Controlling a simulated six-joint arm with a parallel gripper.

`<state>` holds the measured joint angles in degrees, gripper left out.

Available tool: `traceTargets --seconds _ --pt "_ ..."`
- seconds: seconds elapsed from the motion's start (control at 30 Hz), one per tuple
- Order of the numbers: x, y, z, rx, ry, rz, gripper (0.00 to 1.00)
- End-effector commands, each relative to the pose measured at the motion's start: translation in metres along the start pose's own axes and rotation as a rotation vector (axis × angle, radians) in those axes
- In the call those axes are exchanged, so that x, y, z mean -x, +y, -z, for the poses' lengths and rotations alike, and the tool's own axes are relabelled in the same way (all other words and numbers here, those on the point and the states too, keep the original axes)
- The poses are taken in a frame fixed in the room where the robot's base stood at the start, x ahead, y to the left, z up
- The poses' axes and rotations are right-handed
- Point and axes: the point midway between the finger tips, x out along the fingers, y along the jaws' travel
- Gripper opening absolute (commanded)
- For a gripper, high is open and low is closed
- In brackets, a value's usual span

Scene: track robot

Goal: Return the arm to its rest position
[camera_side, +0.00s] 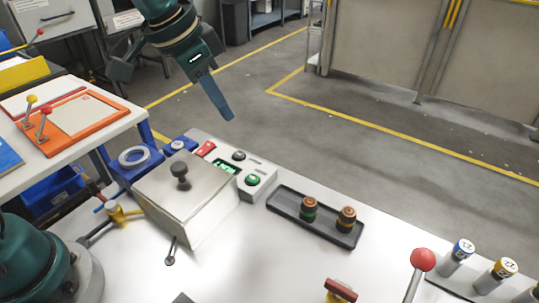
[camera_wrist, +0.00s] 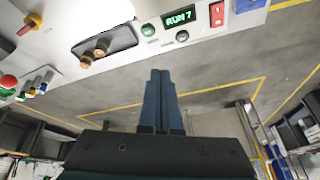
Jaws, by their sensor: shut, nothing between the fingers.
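My gripper (camera_side: 228,113) hangs in the air behind the white work table (camera_side: 225,275) in the side view, at the end of my teal arm, with floor showing behind it. In the wrist view my gripper's two blue-grey fingers (camera_wrist: 160,75) lie together, shut and empty. They point toward the back edge of the table and touch nothing there.
A metal box with a knob (camera_side: 187,200) stands beside a panel with a green display (camera_side: 226,166). A dark tray (camera_side: 287,214) holds two banded cylinders (camera_side: 309,209). A red-knobbed lever (camera_side: 422,260) rises at front right. The floor behind the table is open.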

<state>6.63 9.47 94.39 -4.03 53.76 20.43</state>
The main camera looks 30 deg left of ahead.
Motion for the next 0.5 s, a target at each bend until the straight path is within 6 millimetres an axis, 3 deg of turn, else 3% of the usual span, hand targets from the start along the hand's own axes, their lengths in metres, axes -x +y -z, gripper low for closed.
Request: traceTargets --seconds 0.03,0.2,0.33,0.5 --pt "0.016 -0.002 -0.007 0.02 0.025 0.016 0.0" --pt "0.051 -0.001 -0.041 0.095 0.08 0.06 0.0" --pt "0.067 0.003 -0.072 0.163 0.114 0.09 0.0" --pt "0.072 0.012 -0.116 0.258 0.142 0.12 0.0"
